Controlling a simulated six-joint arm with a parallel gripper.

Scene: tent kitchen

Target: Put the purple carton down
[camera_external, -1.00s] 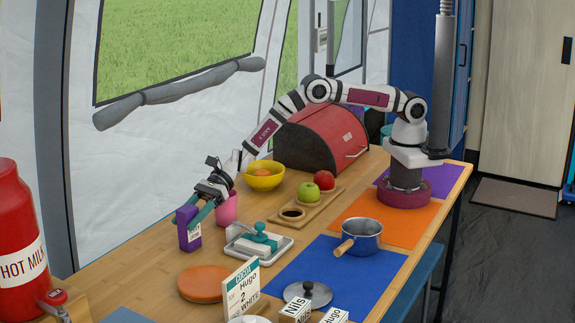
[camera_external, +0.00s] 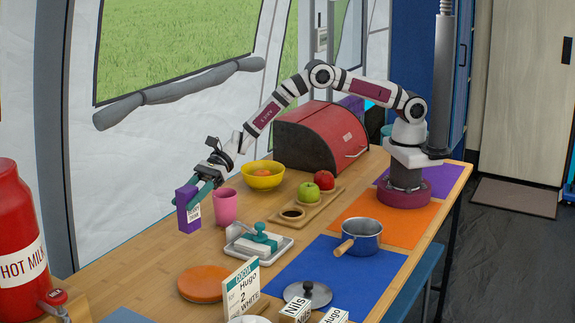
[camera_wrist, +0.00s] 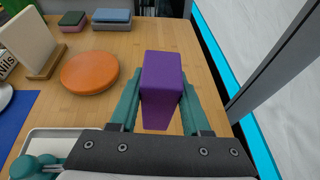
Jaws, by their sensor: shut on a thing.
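The purple carton (camera_external: 188,211) is upright, with a white label on one side. My gripper (camera_external: 199,191) is shut on it, with its teal fingers on either side. In the wrist view the carton (camera_wrist: 161,88) sits between the fingers of my gripper (camera_wrist: 160,98). It appears to be held above the wooden table (camera_external: 150,262), near the table's wall-side edge; the exact gap under it is hard to tell.
A pink cup (camera_external: 224,206) stands just right of the carton. An orange round board (camera_external: 204,283) and a tray with a teal-handled thing (camera_external: 258,239) lie nearer the camera. A red hot-milk container (camera_external: 20,240) stands at left. Bare wood lies around the carton.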

